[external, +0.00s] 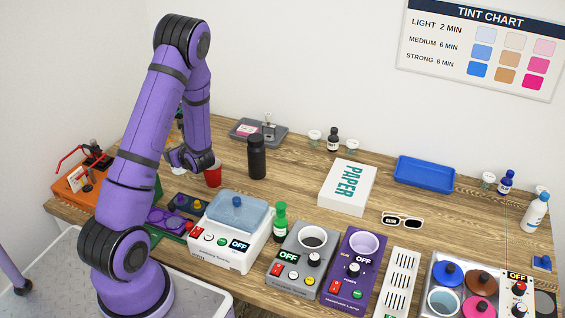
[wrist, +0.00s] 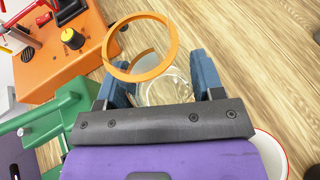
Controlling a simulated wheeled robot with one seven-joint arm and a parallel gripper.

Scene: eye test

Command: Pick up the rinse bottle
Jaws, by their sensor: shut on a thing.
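That bottle is not in the wrist view.
A red cup (external: 213,174) stands right beside my gripper, with a black bottle (external: 257,158) to its right. An orange box (external: 78,188) is at left. Several devices line the front edge.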

